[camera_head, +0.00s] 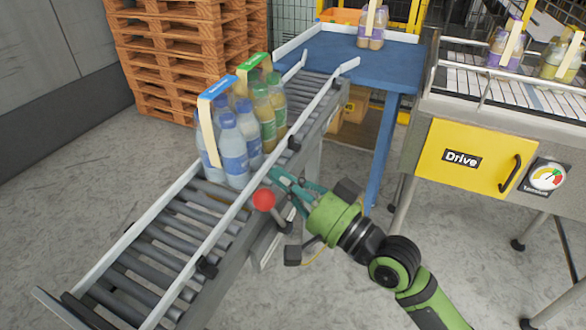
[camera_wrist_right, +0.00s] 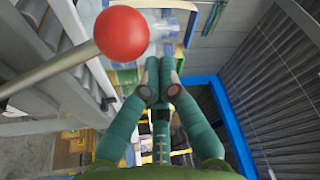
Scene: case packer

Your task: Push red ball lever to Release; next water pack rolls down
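The red ball (camera_head: 264,200) of the lever sits at the right side of the roller conveyor, on a rod (camera_head: 279,214). In the wrist view the red ball (camera_wrist_right: 121,34) is large and close, left of my fingers, with its rod running to the left. My right gripper (camera_head: 283,182) is just beyond the ball in the head view; its green fingers (camera_wrist_right: 159,72) are together with nothing between them. Contact with the ball cannot be told. The water pack (camera_head: 233,147), with a blue-topped handle, stands upright on the rollers. My left gripper is not in view.
A green-labelled pack (camera_head: 267,107) stands right behind the water pack. The lower rollers (camera_head: 180,238) are empty between side rails. A blue table (camera_head: 335,57) holds another pack at the back. A yellow Drive panel (camera_head: 470,158) is at the right. Wooden pallets (camera_head: 180,50) are stacked behind.

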